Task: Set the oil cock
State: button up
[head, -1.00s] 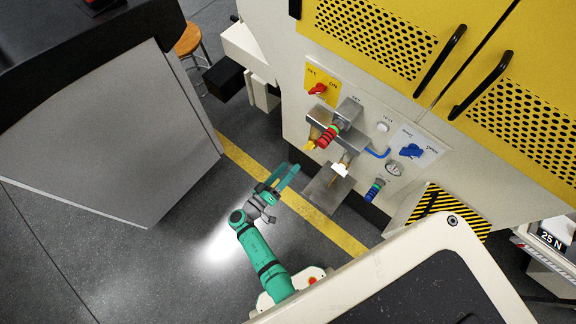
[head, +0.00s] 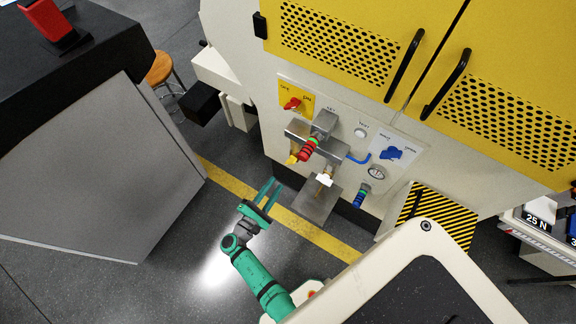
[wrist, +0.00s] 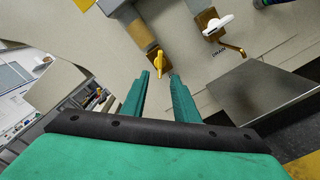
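A small yellow lever cock (head: 292,158) sits on a pipe end at the lower left of the machine's valve block. It shows in the wrist view as a yellow handle (wrist: 160,63) standing upright in the picture, just beyond the fingertips. A white-handled cock (head: 324,180) hangs to its right; in the wrist view its white handle (wrist: 217,24) is beside the word DRAIN. No readable label says which is the oil cock. My gripper (head: 272,188) is open and empty, apart from the panel, below and left of the yellow lever. Its fingers (wrist: 158,80) point toward it.
A red rotary switch (head: 292,103), a blue knob (head: 391,153) and a red-ringed handle (head: 308,148) crowd the panel. A metal tray (head: 316,203) juts out beneath the white cock. A grey cabinet (head: 100,170) stands left. Floor around my arm is clear.

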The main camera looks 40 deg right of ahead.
aim_at(290, 164)
jog(key=shift+n, duration=0.7)
jog(key=x, duration=1)
jog(key=shift+d+r, duration=0.1)
jog(key=shift+d, duration=0.35)
jog(key=shift+a, duration=0.1)
grip_shut()
